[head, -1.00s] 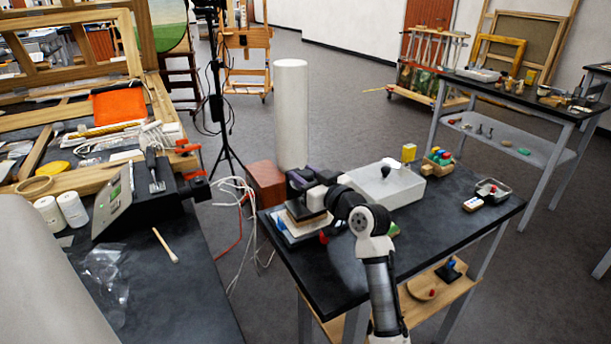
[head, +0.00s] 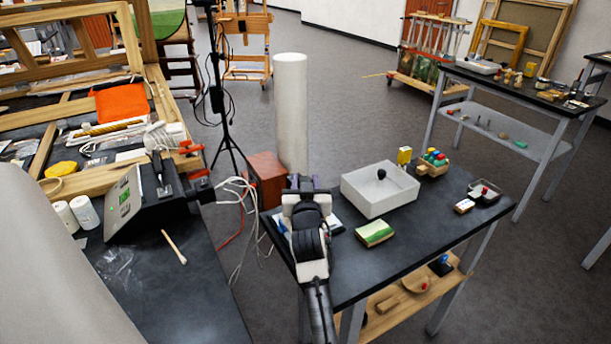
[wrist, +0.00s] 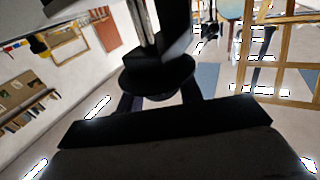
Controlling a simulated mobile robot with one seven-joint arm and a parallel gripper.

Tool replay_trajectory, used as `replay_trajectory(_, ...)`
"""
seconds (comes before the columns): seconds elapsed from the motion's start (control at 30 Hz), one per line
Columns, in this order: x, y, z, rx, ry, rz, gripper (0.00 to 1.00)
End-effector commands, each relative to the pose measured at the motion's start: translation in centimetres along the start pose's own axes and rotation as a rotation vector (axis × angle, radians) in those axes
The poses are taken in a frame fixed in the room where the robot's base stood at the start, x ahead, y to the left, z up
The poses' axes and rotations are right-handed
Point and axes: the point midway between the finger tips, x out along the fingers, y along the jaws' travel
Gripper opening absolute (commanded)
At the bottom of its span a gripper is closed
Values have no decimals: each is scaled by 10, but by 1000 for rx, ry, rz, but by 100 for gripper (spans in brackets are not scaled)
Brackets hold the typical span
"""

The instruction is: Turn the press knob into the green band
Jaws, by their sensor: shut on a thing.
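My gripper (head: 303,183) is at the left end of the dark table in the head view, seen from behind, and my arm hides what lies beyond it. In the wrist view, my gripper (wrist: 158,101) is shut on a dark round piece (wrist: 158,76) with a pale, shiny post above it. I cannot tell for sure whether this piece is the press knob. No green band shows clearly at it. A dark sloped device (head: 150,208) with green marks on its pale face stands on the left bench, apart from my gripper.
On the dark table (head: 400,248) stand an open white box (head: 365,200) with a dark ball-topped piece, a green-topped block (head: 374,233) and a small tray of coloured pieces (head: 433,162). A white cylinder (head: 291,110) rises behind.

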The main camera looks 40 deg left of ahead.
Motion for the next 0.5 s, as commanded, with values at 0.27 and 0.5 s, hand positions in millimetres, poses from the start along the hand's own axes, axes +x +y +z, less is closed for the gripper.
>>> replay_trajectory(0.27, 0, -4, 3, -1, 5, 206, 13)
replay_trajectory(0.5, 1, -3, 6, 1, 8, 420, 13)
